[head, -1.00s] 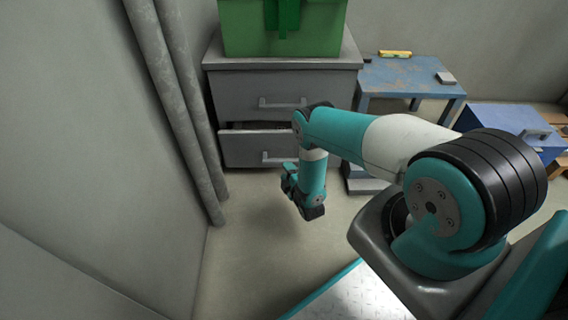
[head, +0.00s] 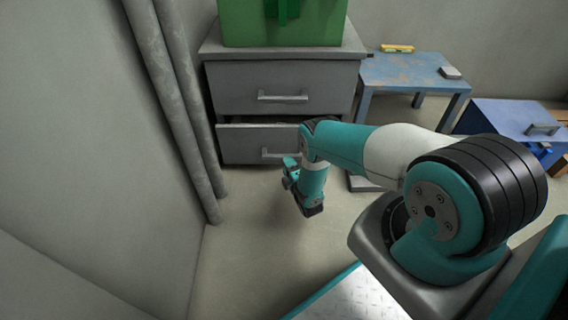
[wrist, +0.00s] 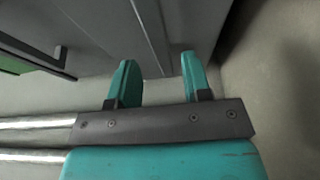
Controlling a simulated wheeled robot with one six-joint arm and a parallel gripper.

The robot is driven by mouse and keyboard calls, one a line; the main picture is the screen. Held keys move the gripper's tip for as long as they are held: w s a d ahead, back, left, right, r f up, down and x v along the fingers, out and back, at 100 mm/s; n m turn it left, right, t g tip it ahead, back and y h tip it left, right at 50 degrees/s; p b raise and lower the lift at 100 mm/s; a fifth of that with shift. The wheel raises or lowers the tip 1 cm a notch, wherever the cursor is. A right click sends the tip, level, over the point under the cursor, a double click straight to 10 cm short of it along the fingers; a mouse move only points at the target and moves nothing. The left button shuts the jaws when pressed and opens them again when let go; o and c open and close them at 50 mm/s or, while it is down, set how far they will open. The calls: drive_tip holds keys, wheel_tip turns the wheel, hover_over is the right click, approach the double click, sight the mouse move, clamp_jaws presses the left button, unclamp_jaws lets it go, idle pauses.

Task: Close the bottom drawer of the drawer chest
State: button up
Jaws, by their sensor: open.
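The grey drawer chest (head: 230,84) stands against the back wall in the head view. Its bottom drawer (head: 238,148) is pulled out a little, with a dark gap above its front. The top drawer looks shut. My gripper (head: 290,176) is in front of the bottom drawer's right part, close to its handle (head: 268,153); whether it touches is unclear. In the wrist view my gripper (wrist: 158,78) has its two teal fingers apart with nothing between them. Grey chest surfaces (wrist: 185,25) lie just beyond the fingertips, and a dark handle (wrist: 50,58) shows at left.
A green box (head: 240,25) sits on the chest. Pipes (head: 178,90) run along the left wall. A blue table (head: 405,72) with a yellow item (head: 396,48) and a blue toolbox (head: 505,118) stand to the right. The floor left of my gripper is clear.

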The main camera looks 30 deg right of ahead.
drive_tip(key=b+x, duration=0.2)
drive_tip(key=x, duration=0.2)
drive_tip(key=shift+w, duration=0.2)
drive_tip(key=shift+c, duration=0.4)
clamp_jaws()
